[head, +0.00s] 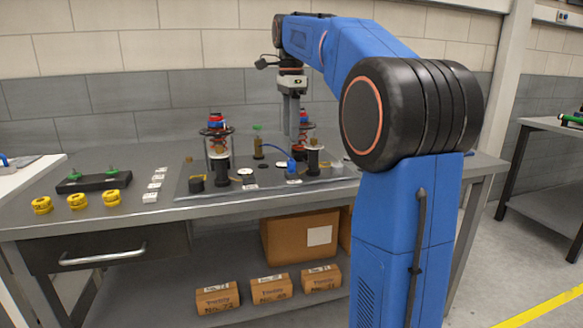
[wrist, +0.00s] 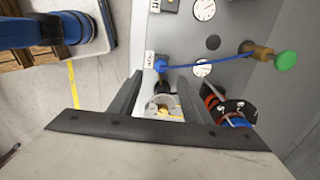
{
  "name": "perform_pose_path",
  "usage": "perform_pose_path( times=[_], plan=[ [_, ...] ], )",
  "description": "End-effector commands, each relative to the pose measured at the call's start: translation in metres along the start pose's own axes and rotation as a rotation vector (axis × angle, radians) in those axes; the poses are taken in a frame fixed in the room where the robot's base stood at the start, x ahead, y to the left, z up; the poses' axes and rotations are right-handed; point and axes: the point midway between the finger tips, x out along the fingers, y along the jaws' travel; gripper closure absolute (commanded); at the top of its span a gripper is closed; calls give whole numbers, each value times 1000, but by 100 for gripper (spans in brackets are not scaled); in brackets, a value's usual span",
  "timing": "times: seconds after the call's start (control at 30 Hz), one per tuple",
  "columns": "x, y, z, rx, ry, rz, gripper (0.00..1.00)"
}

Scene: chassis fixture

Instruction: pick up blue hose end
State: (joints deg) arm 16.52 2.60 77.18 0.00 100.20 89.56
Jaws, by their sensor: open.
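The blue hose (head: 275,149) arches above the grey fixture plate (head: 225,187) on the bench. Its blue free end (head: 292,166) is at the plate's front middle, above a small white label. The far end meets a brass fitting with a green cap (head: 257,128). In the wrist view the blue hose end (wrist: 161,66) lies just beyond the fingertips, about between them. My gripper (head: 292,143) points down over the plate, close above the hose end in the picture; its fingers (wrist: 160,82) are apart and empty. The exact height gap cannot be told.
Spring assemblies with red and blue tops (head: 216,125) stand on the plate, one close to the right of my gripper (wrist: 236,110). Black posts (head: 222,168) and gauges (head: 245,172) are nearby. Yellow rings (head: 77,201) and a black rack (head: 93,183) sit on the left.

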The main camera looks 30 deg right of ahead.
Motion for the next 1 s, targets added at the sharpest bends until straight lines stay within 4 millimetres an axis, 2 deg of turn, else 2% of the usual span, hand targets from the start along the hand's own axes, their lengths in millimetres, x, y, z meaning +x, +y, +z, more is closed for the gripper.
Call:
perform_pose_path(
  times=[0.2,0.47,0.8,1.0],
  plan=[
    [34,0,0,0,0,2,56],
    [49,0,0,0,0,2,56],
    [90,-2,-3,-1,0,1,56],
    [96,-3,-3,-1,0,0,56]
  ],
)
